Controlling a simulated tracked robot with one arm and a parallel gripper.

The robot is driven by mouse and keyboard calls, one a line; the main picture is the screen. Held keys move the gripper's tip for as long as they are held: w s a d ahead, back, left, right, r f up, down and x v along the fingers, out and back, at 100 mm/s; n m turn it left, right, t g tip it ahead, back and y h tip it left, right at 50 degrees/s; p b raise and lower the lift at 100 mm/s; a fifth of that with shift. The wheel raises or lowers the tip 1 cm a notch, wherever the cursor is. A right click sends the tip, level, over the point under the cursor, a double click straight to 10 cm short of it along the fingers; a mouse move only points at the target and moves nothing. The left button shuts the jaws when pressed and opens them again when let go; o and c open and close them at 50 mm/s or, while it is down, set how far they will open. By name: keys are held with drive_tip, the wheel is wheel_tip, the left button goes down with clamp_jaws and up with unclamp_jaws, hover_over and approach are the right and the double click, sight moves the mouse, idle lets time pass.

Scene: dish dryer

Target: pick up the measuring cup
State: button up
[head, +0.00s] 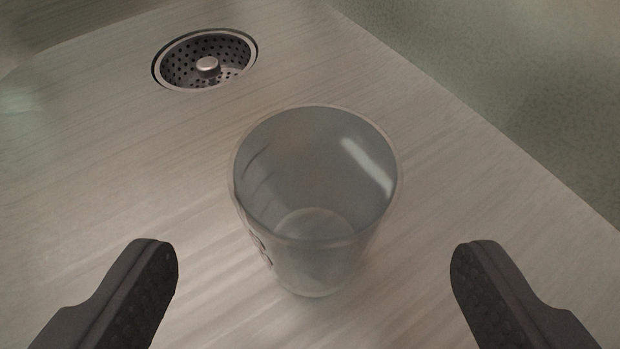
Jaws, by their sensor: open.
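The measuring cup (315,200) is clear and see-through, with dark markings on its left side. It stands upright on a pale, streaked surface in the middle of the head view, with its open rim towards me. It looks empty. My gripper (313,262) is open, with one dark finger at the lower left and the other at the lower right. The cup shows in the span between the fingers in the picture, with a gap on both sides. Neither finger touches it. How far the fingertips are from the cup in depth is hard to tell.
A round metal drain strainer (206,60) with a central knob sits in the surface at the upper left, behind the cup. A speckled greenish-grey wall or ledge (500,70) borders the surface on the right. The surface around the cup is bare.

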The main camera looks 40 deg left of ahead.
sight(313, 258)
drive_tip(key=shift+b+x, duration=0.6)
drive_tip(key=shift+x, duration=2.05)
drive_tip(key=shift+w+a+f, duration=0.2)
drive_tip(key=shift+w+a, duration=0.05)
drive_tip(key=shift+w, duration=0.15)
drive_tip(key=c, duration=1.3)
drive_tip(key=shift+r, duration=0.15)
drive_tip(key=shift+c, duration=0.2)
wheel_tip(313, 258, up, 9)
drive_tip(key=p, duration=0.3)
drive_tip(key=shift+r, duration=0.2)
drive_tip(key=shift+r, duration=0.15)
